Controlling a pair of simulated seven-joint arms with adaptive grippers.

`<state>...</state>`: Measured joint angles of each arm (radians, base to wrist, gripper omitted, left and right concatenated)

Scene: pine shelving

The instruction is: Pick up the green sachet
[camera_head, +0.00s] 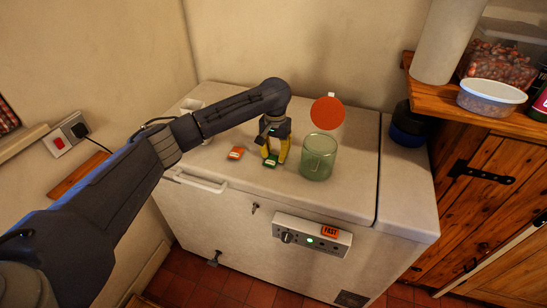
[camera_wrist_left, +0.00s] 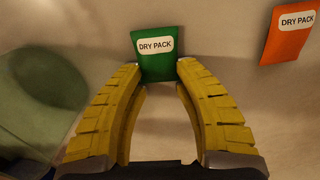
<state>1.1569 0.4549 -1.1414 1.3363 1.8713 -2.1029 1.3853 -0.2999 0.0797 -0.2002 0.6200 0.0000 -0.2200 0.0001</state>
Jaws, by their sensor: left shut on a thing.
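The green sachet (camera_head: 271,161), with a white "DRY PACK" label, is at the fingertips of my left gripper (camera_head: 272,157), over the white chest freezer's lid. In the left wrist view the sachet (camera_wrist_left: 157,66) sits between the two yellow fingertips (camera_wrist_left: 159,68), which are shut on it. Its label faces the camera and its far part sticks out beyond the tips. I cannot tell whether it still touches the lid. My right gripper is not in view.
An orange sachet (camera_head: 235,153) lies left of the gripper. A green glass mug (camera_head: 318,158) stands close on the right, with a red-orange disc (camera_head: 327,113) behind it. The chest freezer (camera_head: 350,190) has clear lid at the front. A wooden shelf (camera_head: 450,100) stands right.

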